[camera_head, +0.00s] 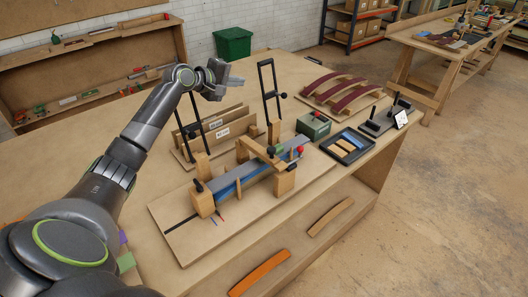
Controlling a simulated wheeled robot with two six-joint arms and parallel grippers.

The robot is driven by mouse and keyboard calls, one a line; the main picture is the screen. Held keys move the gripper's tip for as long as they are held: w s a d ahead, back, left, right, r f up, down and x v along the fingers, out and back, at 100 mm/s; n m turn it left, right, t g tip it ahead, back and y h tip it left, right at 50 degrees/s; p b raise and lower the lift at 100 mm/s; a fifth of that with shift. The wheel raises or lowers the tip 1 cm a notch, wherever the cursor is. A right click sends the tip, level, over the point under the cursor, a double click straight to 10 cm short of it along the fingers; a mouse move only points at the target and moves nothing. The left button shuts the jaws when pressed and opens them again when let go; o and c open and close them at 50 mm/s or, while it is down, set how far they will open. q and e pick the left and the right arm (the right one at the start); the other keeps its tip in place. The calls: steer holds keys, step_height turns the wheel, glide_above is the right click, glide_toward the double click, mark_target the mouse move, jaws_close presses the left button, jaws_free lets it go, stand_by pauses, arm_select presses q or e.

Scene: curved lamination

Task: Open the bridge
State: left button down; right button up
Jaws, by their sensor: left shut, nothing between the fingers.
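A wooden bridge (258,149) spans a grey and blue strip (245,178) on a jig. A black knob shows at its near end, and wooden posts stand around it. The jig sits on a pale wooden board (180,240) on the workbench. My left gripper (230,84) is shut and empty, raised behind and to the left of the bridge, well apart from it. My right gripper is not in view.
Two tall black-handled frames (270,90) and upright wooden panels stand behind the jig. A green box (314,124), a black tray (348,146) with coloured strips and curved dark red pieces (328,92) lie to the right. Bare bench top surrounds the board at left.

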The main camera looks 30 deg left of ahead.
arm_select(q)
steer(key=s+d+f+n+h+p, duration=0.1)
steer(key=s+d+f+n+p, duration=0.1)
steer(key=s+d+f+n, duration=0.6)
steer(key=s+d+f+n+h+p, duration=0.1)
steer(key=s+d+f+n+p, duration=0.25)
steer(key=s+f+n, duration=0.65)
steer(key=w+d+f+n, duration=0.1)
steer(key=w+d+f, duration=0.1)
steer(key=w+d, duration=0.2)
steer(key=w, duration=0.3)
steer(key=shift+w+b, duration=0.3)
steer(key=shift+b, duration=0.05)
